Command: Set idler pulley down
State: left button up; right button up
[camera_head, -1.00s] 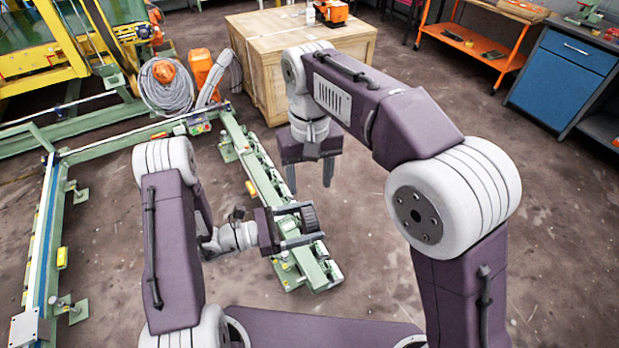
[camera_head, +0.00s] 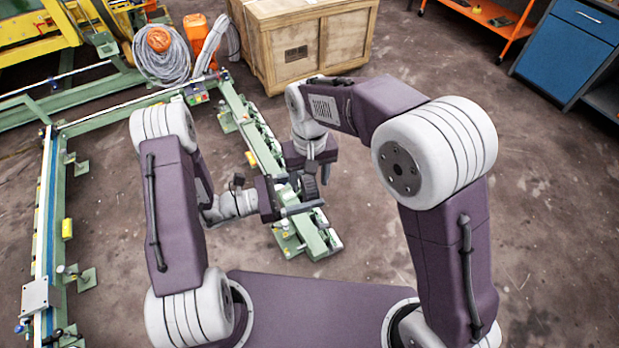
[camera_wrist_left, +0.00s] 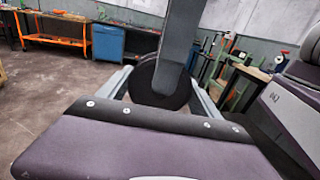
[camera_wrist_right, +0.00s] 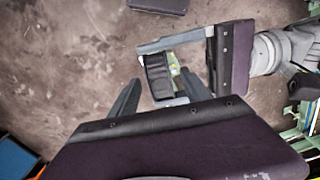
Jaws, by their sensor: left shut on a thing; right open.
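A black idler pulley (camera_head: 308,188) is held between the fingers of my left gripper (camera_head: 302,196), above the near end of the green rail frame. The left wrist view shows the round pulley (camera_wrist_left: 158,88) between the two grey fingers, partly hidden by a grey upright finger of my right gripper (camera_wrist_left: 181,45). My right gripper (camera_head: 316,172) is open and points down at the pulley. In the right wrist view, its fingers show on either side of the pulley (camera_wrist_right: 158,80); I cannot tell if they touch it.
The green rail frame (camera_head: 262,145) runs below both grippers toward the back. A wooden crate (camera_head: 305,45) stands behind it, with coiled grey cable (camera_head: 165,70) to the left. A blue cabinet (camera_head: 565,45) is at the far right. The floor right of my right arm is clear.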

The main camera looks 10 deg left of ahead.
grip_shut()
jog(key=shift+d, duration=0.1)
dwell(1.2)
pick_arm(q)
jog(key=o, duration=1.6)
